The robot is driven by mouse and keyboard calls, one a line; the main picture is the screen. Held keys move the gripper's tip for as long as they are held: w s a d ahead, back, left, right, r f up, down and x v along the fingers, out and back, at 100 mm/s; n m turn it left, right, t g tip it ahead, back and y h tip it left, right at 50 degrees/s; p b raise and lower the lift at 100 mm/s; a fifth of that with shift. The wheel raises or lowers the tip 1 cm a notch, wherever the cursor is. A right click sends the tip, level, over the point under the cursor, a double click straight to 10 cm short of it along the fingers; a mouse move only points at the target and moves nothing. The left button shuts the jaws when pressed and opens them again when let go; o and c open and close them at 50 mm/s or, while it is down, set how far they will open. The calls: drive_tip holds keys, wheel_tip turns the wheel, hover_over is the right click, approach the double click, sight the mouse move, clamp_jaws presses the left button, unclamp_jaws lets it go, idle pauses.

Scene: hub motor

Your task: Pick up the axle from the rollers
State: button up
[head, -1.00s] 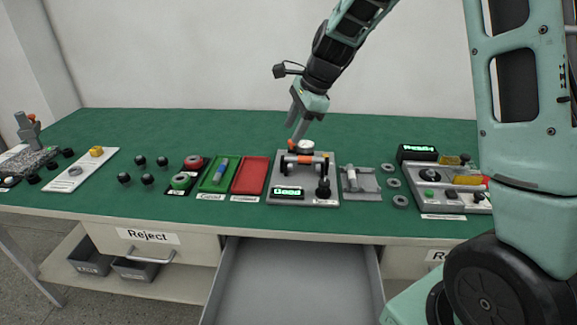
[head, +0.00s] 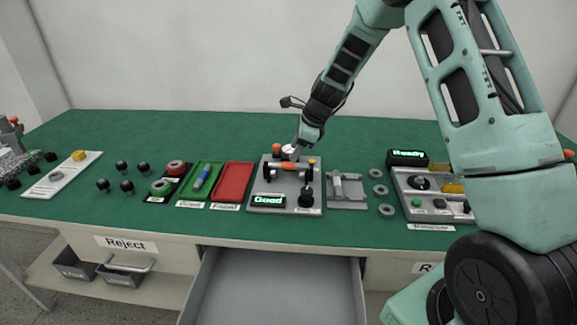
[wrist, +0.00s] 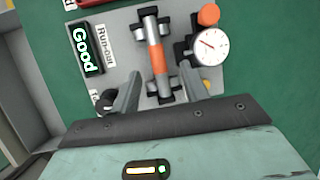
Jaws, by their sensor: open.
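The axle (head: 289,167) has an orange middle band and metal ends. It lies across the rollers on a grey run-out station (head: 257,185). In the wrist view the axle (wrist: 156,58) runs away from my gripper (wrist: 160,84), with its near end between the two spread fingers. My gripper (head: 298,151) is open and empty, above and behind the axle in the head view. In the wrist view the station's dial gauge (wrist: 208,45) stands right of the axle. The station's lit display (wrist: 84,45) reads "Good". Any contact between fingers and axle cannot be told.
Right are a grey fixture (head: 347,202), loose rings (head: 386,211) and a station reading "Ready" (head: 408,158). An open drawer (head: 275,290) sits below the table's front edge.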

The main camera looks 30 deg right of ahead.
sight(290, 163)
drive_tip(key=x, duration=0.5)
drive_tip(key=shift+s+d+f+p, duration=0.1)
drive_tip(key=shift+s+f+p, duration=0.05)
drive_tip(key=shift+s+p, duration=0.15)
drive_tip(key=shift+c, duration=0.4)
clamp_jaws()
